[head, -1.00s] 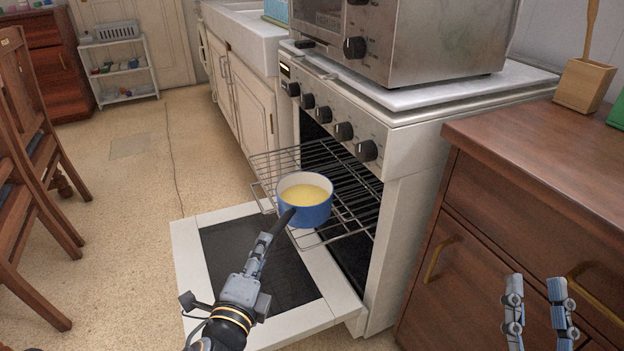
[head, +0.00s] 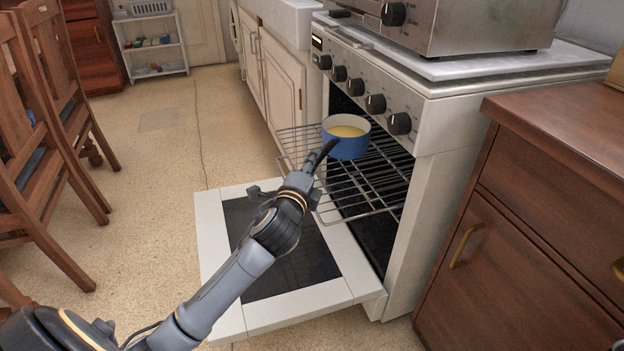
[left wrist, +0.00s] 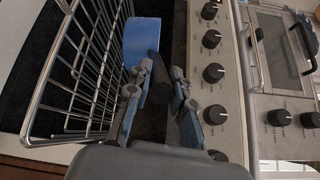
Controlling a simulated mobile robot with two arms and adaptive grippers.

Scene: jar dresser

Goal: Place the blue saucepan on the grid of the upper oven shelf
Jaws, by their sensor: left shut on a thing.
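The blue saucepan (head: 347,145) with yellow contents is upright over the pulled-out wire grid shelf (head: 372,190), near the oven opening. It appears slightly above the grid; I cannot tell whether its base touches. My left gripper (head: 314,164) is shut on the saucepan's dark handle, at the pan's lower left in the head view. In the left wrist view the blue pan wall (left wrist: 142,42) shows beyond my left gripper (left wrist: 162,78), with the grid (left wrist: 85,75) to the left. My right gripper is out of view.
The oven door (head: 225,320) is folded down below the grid. The knob panel (head: 376,103) is right above the oven opening. A countertop oven (head: 490,25) stands on the stove. A wooden dresser (head: 540,200) is at the right, chairs (head: 45,140) at the left.

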